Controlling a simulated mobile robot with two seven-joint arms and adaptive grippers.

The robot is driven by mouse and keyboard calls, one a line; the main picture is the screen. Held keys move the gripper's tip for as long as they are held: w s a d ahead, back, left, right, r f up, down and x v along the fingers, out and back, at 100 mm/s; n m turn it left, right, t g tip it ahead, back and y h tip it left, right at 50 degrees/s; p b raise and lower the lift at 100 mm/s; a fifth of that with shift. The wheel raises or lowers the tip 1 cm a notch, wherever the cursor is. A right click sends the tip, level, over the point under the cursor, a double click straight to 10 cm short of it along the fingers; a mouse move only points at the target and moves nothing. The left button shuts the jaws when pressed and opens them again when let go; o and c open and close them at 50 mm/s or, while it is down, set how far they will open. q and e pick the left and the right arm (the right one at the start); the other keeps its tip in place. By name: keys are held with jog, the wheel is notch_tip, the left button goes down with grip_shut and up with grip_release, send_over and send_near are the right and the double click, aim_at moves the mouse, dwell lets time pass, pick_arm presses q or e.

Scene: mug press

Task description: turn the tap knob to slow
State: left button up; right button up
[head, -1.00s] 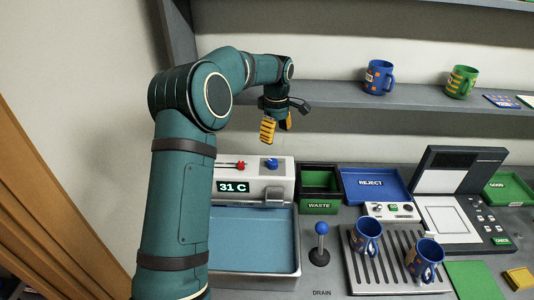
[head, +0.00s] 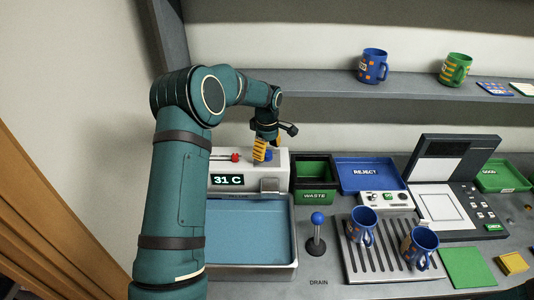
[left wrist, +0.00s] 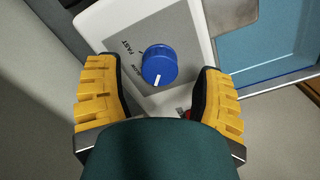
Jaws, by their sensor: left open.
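The blue tap knob (left wrist: 160,62) sits on the white tap box (left wrist: 100,22). Its white pointer mark faces the bottom of the left wrist view. The word FAST is printed at its upper left, with a second, partly readable label below that. In the head view the knob (head: 269,154) is partly covered by my left gripper (head: 262,149). My left gripper (left wrist: 158,70) is open, with one yellow finger on each side of the knob and gaps between. Whether the fingertips are level with it I cannot tell. My right gripper is not in view.
The box front shows a 31 C display (head: 227,180) and a red control (head: 235,157). Below lies the blue basin (head: 245,230). The green waste bin (head: 315,195) and a blue-topped drain lever (head: 317,219) stand to the right. A shelf (head: 320,85) runs behind.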

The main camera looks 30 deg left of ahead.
pick_arm(q)
jog(key=shift+f, duration=0.9)
grip_shut()
jog(key=shift+m, duration=0.4)
jog(key=m, duration=0.4)
jog(key=shift+b, duration=0.4)
jog(key=m, duration=0.4)
jog(key=shift+m, duration=0.4)
